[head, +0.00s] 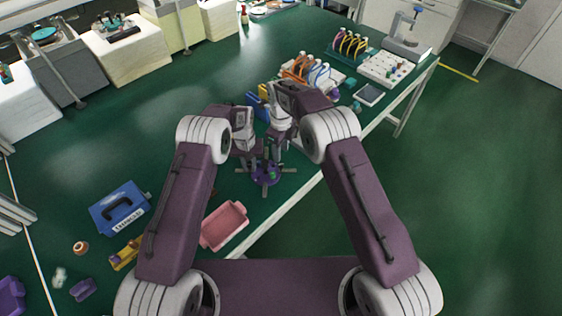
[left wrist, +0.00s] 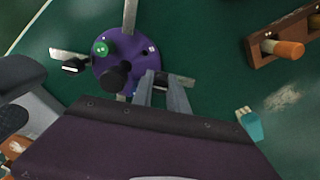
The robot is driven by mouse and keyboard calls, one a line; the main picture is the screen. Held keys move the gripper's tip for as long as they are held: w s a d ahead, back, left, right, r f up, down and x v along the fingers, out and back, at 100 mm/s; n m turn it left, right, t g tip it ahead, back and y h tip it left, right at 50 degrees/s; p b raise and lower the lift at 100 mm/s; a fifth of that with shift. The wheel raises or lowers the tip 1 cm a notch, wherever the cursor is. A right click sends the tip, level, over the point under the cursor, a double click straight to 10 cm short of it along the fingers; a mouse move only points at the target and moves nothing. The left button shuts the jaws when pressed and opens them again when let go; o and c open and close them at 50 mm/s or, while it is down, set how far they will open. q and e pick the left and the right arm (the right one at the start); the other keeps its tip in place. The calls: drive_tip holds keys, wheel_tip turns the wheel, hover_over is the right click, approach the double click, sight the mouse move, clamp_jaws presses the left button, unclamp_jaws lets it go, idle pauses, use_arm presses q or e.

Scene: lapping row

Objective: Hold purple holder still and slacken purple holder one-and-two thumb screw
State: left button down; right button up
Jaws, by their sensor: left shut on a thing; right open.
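The purple holder (head: 267,174) is a round purple disc with metal arms spreading from it, low on the green table near its front edge. In the left wrist view the purple disc (left wrist: 140,60) carries a green thumb screw (left wrist: 101,48) and a black knob (left wrist: 115,76). My left gripper (left wrist: 163,82) is shut at the disc's near edge, on one of the holder's metal arms; the exact contact is partly hidden. In the head view my right gripper (head: 274,147) is open above the holder, close beside the left one. Which numbers the screws bear cannot be read.
A pink tray (head: 224,226) lies in front of the holder, and a blue toolbox (head: 120,208) stands to the left. Racks with coloured loops (head: 312,70) stand behind to the right. A brown rack with orange-ended pegs (left wrist: 290,48) is near the left wrist.

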sight(281, 164)
wheel_tip(281, 164, down, 7)
idle(0.3)
clamp_jaws()
